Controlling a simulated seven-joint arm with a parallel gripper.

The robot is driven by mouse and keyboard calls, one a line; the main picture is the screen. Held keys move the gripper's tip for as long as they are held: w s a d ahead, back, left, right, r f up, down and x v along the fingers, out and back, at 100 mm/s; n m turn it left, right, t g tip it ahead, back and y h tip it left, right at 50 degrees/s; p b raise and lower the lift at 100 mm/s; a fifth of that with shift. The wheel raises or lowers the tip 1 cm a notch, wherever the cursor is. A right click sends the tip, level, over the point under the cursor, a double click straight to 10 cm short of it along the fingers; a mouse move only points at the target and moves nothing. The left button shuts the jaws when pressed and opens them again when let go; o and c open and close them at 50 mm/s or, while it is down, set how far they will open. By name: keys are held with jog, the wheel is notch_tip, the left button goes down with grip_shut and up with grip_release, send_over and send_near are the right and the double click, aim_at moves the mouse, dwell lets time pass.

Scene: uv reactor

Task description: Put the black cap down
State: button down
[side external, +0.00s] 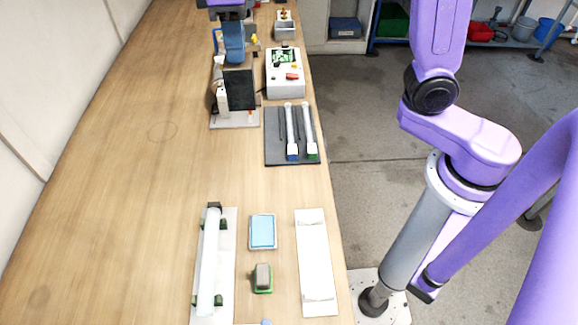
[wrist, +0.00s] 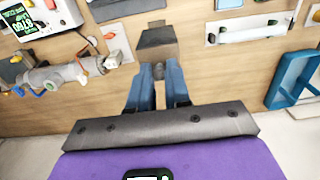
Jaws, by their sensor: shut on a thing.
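My gripper (wrist: 158,76) is shut, its blue fingers close together on a small grey knob-like part. A dark, block-shaped piece (wrist: 157,38), which looks like the black cap, shows just past the fingertips in the wrist view. In the side external view my gripper (side external: 234,58) is at the far end of the bench, above a stand with a black panel (side external: 239,90). The held piece cannot be made out there, and I cannot tell whether it touches anything below.
A white control box (side external: 285,80) stands right of the stand. A dark tray (side external: 270,140) holds two white tubes. Nearer are a long white tube on a rack (side external: 209,255), a blue-topped tray (side external: 263,231) and a white plate (side external: 315,260). The bench's left side is clear.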

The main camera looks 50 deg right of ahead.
jog(key=s+d+f, duration=0.1)
jog(key=s+d, duration=0.3)
jog(key=s, duration=0.7)
jog(key=s+d+f, duration=0.2)
jog(key=s+d, duration=0.2)
jog(key=s, duration=0.7)
jog(key=w+a+f, duration=0.7)
jog(key=w+f, duration=0.4)
jog(key=f, duration=0.2)
jog(key=shift+w+a, duration=0.2)
jog(key=shift+f, duration=0.1)
jog(key=c, duration=1.1)
grip_release()
